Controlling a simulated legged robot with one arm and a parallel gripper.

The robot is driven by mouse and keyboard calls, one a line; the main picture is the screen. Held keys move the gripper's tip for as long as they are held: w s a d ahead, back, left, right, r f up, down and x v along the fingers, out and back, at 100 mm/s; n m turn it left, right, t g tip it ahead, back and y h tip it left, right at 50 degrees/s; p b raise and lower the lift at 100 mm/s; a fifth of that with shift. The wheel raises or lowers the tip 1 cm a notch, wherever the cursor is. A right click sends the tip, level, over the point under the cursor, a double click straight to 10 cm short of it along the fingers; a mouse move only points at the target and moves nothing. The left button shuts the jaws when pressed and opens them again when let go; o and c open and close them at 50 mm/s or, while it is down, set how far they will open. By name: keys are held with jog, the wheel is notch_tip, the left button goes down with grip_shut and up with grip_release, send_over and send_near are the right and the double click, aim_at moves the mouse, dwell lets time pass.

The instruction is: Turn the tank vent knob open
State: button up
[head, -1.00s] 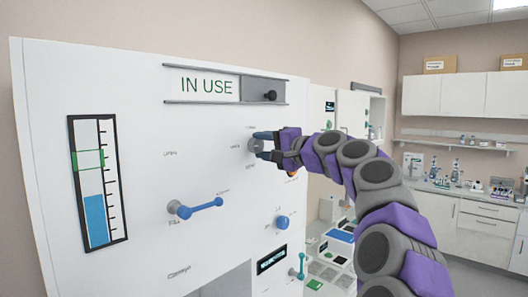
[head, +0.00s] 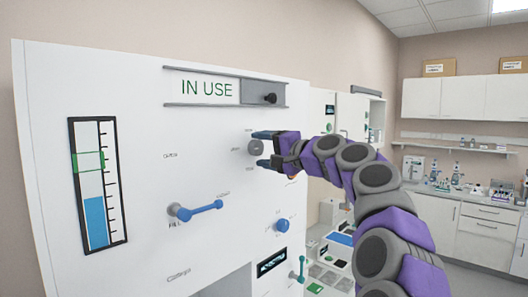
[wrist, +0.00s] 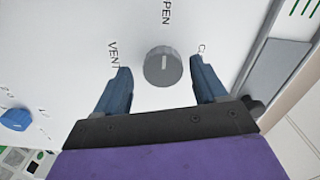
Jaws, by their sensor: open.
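The vent knob is a round grey knob (head: 255,148) on the white panel, beside my gripper in the head view. In the wrist view the knob (wrist: 163,72) shows a short white line on its face, pointing towards the label ending in "PEN". "VENT" is printed on its left, and a partly hidden label starting with "C" on its right. My gripper (head: 263,149) is open. Its two blue fingers (wrist: 161,80) are on either side of the knob, with a visible gap on each side. I cannot tell how far the fingertips are from the panel.
A blue lever (head: 200,210) sticks out below left, and a blue knob (head: 282,225) is below. A teal lever (head: 301,268) is lower right. A slider with an "IN USE" sign (head: 208,88) is above. A level gauge (head: 97,185) is at left.

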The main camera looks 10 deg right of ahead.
jog(key=shift+s+d, duration=0.1)
jog(key=shift+s, duration=0.1)
jog(key=b+v, duration=0.1)
jog(key=v, duration=1.6)
jog(key=shift+d, duration=0.15)
jog(key=shift+w, duration=0.1)
jog(key=s+a+f+n+g+b, duration=0.2)
jog(key=s+a+f+g, duration=0.1)
jog(key=a+f, duration=0.4)
jog(key=s+a+f+n+g+b, duration=0.2)
jog(key=s+a+f+g, duration=0.1)
jog(key=a+f, duration=0.45)
jog(key=s+a+f+n+g+h+b, duration=0.1)
jog(key=s+a+f+g+h, duration=0.2)
jog(key=f, duration=0.4)
jog(key=s+a+f+n+b, duration=0.1)
jog(key=s+a+f, duration=0.2)
jog(key=s+f, duration=0.3)
jog(key=s+d+f+n+g+h+b, duration=0.1)
jog(key=s+d+f+g+h+b, duration=0.1)
jog(key=s+f, duration=0.9)
jog(key=s+d+f+n+g+h+b, duration=0.1)
jog(key=s+d+f+g+h+b, duration=0.2)
jog(key=s+f, duration=0.9)
jog(key=d+f+g+h, duration=0.2)
jog(key=d+f, duration=0.2)
jog(key=f, duration=0.2)
jog(key=shift+s+d+f+h, duration=0.15)
jog(key=shift+s+f+h, duration=0.1)
jog(key=shift+h, duration=0.05)
